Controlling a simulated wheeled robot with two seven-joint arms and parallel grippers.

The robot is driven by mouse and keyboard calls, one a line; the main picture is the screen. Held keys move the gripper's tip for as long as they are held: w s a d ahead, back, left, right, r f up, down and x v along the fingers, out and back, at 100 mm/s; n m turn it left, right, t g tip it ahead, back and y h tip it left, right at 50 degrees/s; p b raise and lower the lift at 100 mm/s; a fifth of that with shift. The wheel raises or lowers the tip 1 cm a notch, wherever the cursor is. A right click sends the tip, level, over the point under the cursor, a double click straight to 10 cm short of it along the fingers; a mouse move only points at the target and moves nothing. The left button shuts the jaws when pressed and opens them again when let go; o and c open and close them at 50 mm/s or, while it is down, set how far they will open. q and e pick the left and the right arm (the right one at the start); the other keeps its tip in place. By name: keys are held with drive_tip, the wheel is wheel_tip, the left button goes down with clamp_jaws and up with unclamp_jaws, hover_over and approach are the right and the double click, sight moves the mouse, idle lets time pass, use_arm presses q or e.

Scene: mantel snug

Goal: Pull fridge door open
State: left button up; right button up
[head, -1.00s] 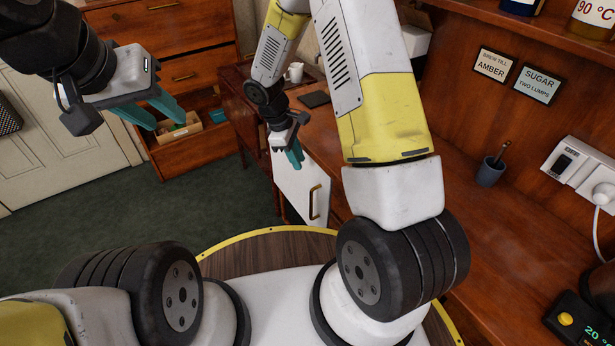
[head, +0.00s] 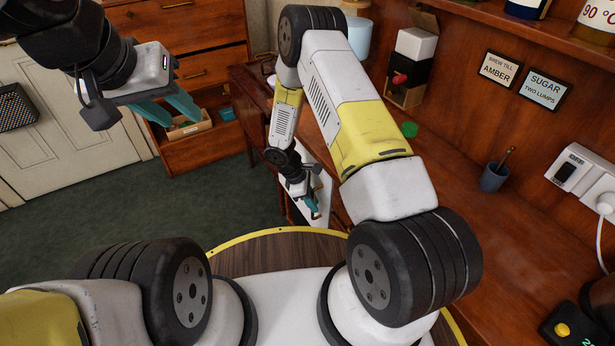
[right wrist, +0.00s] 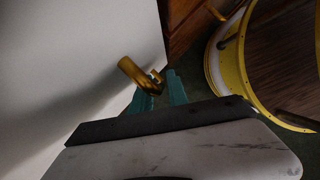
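The white fridge door (head: 322,196) is low under the counter in the head view, partly hidden by my right gripper. In the right wrist view the door (right wrist: 70,70) fills the left side, with its brass handle (right wrist: 136,76) standing out from it. My right gripper (head: 313,207) is at the handle. In the right wrist view, its teal fingertips (right wrist: 158,90) are apart, with the handle's near end between them; a gap shows, and I see no firm grip. My left gripper (head: 168,108) is open and empty at the upper left, far from the door.
The wooden counter (head: 455,225) runs along the right, with a dark cup (head: 493,176) and a green item (head: 409,129) on it. A chest of drawers (head: 190,60) with an open lower drawer stands at the back left. Green carpet (head: 130,220) is clear before the door.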

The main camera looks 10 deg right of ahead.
drive_tip(key=shift+f, duration=0.2)
clamp_jaws()
drive_tip(key=shift+r, duration=0.1)
idle(1.2)
